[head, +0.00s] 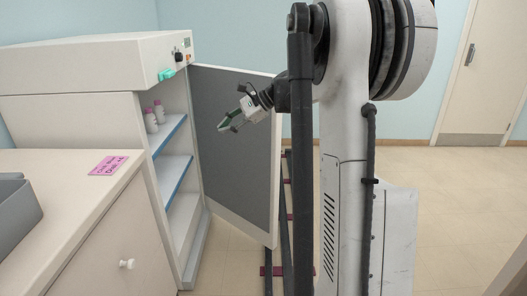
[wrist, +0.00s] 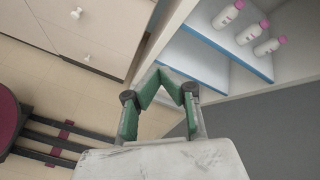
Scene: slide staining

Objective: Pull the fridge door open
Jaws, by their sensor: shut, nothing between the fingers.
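The fridge (head: 100,62) is a white cabinet at the left of the head view. Its door (head: 238,150) stands wide open, swung out to the right, with its grey inner panel showing. Inside are blue-edged shelves (head: 174,167), also in the wrist view (wrist: 215,47), and several white bottles with pink caps (wrist: 246,33). My gripper (head: 222,127) is in front of the door's inner panel, near its middle height. In the wrist view its green fingers (wrist: 172,78) are shut with nothing between them. I cannot tell whether the gripper touches the door. The door's outer side is hidden.
A white counter (head: 60,205) with a pink label (head: 107,166), a grey tray (head: 17,214) and a knobbed front (head: 127,264) stands at the front left. A floor rail (wrist: 50,140) runs by my base. A room door (head: 490,65) is far right; the floor there is clear.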

